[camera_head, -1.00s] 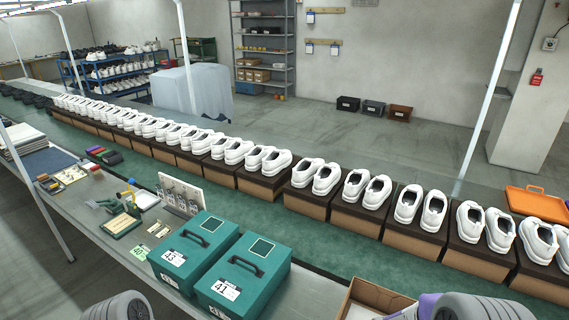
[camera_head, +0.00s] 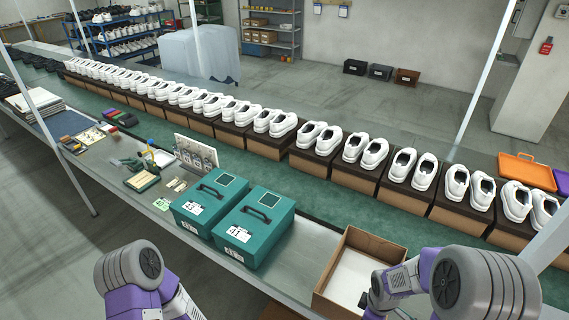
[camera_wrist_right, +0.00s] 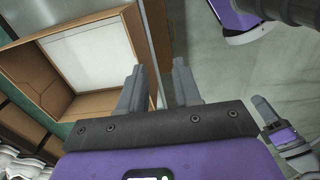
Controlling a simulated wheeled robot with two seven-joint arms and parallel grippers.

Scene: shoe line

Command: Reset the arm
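My left arm comes in at the lower left of the head view, a purple and grey arm with its links at the bottom edge. Its gripper is out of that view. My right arm stands at the lower right of the head view, in front of an open cardboard box (camera_head: 350,277). In the right wrist view my right gripper (camera_wrist_right: 160,85) has its two grey fingers apart with nothing between them. The box, with a white inside, lies beyond and left of the fingers there (camera_wrist_right: 60,25). A purple and grey arm part shows at the top right of that view.
Two teal cases (camera_head: 208,200) (camera_head: 254,228) stand on the grey bench, left of the box. Behind them, pairs of white shoes (camera_head: 320,136) sit on brown boxes along the green conveyor line (camera_head: 310,182). An orange tray (camera_head: 527,171) lies at the far right.

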